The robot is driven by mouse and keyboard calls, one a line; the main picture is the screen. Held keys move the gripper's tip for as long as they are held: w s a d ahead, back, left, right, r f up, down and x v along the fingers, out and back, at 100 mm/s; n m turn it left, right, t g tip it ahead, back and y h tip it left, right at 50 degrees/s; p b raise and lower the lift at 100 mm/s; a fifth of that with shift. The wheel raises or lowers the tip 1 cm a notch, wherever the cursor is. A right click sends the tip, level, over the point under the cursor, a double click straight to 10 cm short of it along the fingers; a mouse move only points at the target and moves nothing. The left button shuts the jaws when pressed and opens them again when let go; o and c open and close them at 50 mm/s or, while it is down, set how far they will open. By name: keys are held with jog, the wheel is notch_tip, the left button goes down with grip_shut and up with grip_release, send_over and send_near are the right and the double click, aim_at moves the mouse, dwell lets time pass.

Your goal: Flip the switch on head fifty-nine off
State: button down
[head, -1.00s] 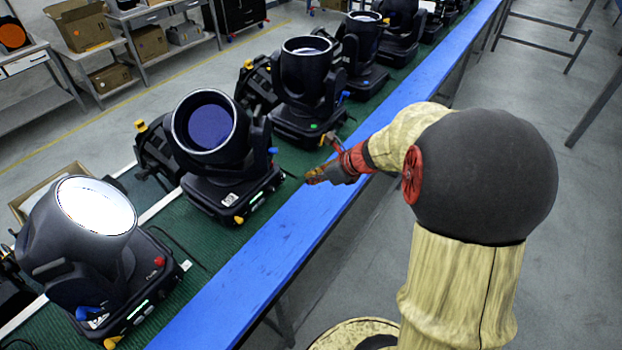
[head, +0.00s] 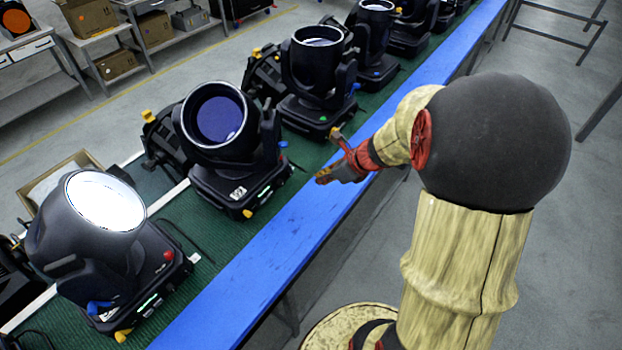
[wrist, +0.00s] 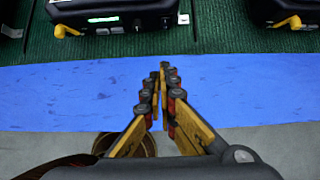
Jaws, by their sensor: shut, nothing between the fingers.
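Several black moving heads stand in a row on a green-topped bench. The nearest head (head: 75,235) has a brightly lit lens and a red knob (head: 168,256) on its base. The second head (head: 215,118) has a dark blue lens and a white label (head: 238,193) too small to read surely. A third head (head: 318,60) stands beyond. I cannot tell which is fifty-nine. My gripper (head: 325,177) is shut and empty above the blue edge strip, apart from the heads. In the wrist view its fingers (wrist: 165,70) point toward a base (wrist: 120,15) with a green display.
The blue strip (head: 250,270) runs along the bench's front edge. Yellow tabs (wrist: 65,31) stick out from the bases. A cardboard box (head: 60,170) lies behind the nearest head. Shelves with boxes (head: 85,15) stand at the back left.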

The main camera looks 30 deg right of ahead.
aim_at(290, 172)
jog(key=b+x, duration=0.2)
jog(key=x, duration=0.6)
jog(key=shift+f, duration=0.2)
jog(key=w, duration=0.2)
jog(key=w+a+f, duration=0.1)
jog(key=shift+w, duration=0.1)
jog(key=shift+w+a+b, duration=0.25)
jog(key=shift+w+b, duration=0.05)
jog(key=shift+w, duration=0.3)
jog(key=shift+f+b, duration=0.1)
jog(key=shift+b, duration=0.25)
jog(key=shift+w+f+b, duration=0.1)
jog(key=shift+f+b, duration=0.05)
jog(key=shift+b, duration=0.3)
jog(key=b, duration=0.3)
jog(key=shift+w+a+f+t, duration=0.1)
jog(key=shift+w+f+t, duration=0.15)
jog(key=shift+t, duration=0.15)
jog(key=shift+r, duration=0.35)
jog(key=shift+r+p, duration=0.1)
jog(key=shift+p, duration=0.25)
